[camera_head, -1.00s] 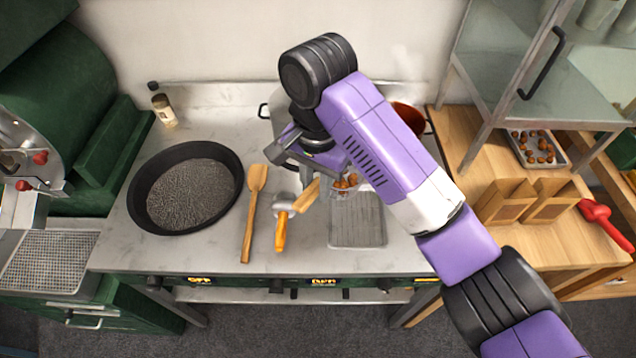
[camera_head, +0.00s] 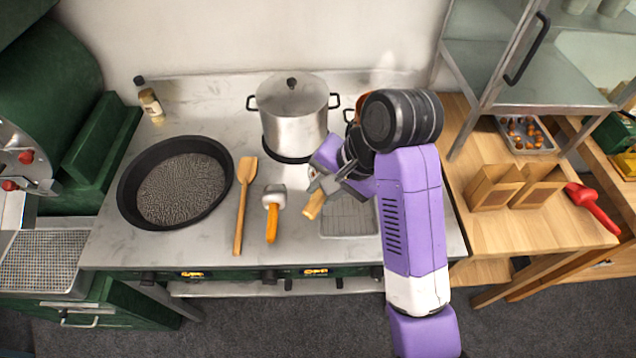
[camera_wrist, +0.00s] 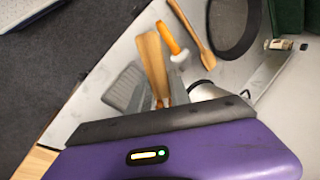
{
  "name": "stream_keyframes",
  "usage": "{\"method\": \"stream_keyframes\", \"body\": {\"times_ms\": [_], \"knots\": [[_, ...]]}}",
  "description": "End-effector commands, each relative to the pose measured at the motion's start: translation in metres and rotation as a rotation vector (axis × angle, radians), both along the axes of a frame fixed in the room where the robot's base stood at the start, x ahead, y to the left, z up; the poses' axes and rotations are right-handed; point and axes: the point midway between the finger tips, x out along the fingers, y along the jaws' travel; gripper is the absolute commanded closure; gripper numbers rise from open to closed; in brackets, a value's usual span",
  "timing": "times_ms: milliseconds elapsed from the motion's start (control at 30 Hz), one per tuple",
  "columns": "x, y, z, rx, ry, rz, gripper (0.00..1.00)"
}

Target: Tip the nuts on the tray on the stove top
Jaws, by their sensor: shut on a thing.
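My gripper (camera_head: 326,188) is shut on a tan wooden-handled tool (camera_head: 313,205), above the left edge of the grey tray. The handle also shows in the wrist view (camera_wrist: 152,58), sticking out beyond the fingers. The tool's other end is hidden behind my gripper and arm. The flat grey tray (camera_head: 348,222) lies on the stove top (camera_head: 205,255), partly covered by my arm; it also shows in the wrist view (camera_wrist: 122,86). I see no nuts on its visible part. Any nuts in the held tool are hidden.
A black pan (camera_head: 128,190), wooden spatula (camera_head: 242,200) and orange-handled mallet (camera_head: 272,218) lie left of the tray. A lidded steel pot (camera_head: 293,120) stands behind. On the right wooden table (camera_head: 490,240) are a nut tray (camera_head: 508,143), paper bags (camera_head: 490,192) and red scoop (camera_head: 594,207).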

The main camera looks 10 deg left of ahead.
Motion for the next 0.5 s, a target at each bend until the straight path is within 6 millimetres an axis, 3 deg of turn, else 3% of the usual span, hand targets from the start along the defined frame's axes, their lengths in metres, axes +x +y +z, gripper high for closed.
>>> {"method": "stream_keyframes", "body": {"times_ms": [500], "knots": [[-0.007, -0.029, -0.014, 0.309, -0.077, -0.001, 1.00]]}}
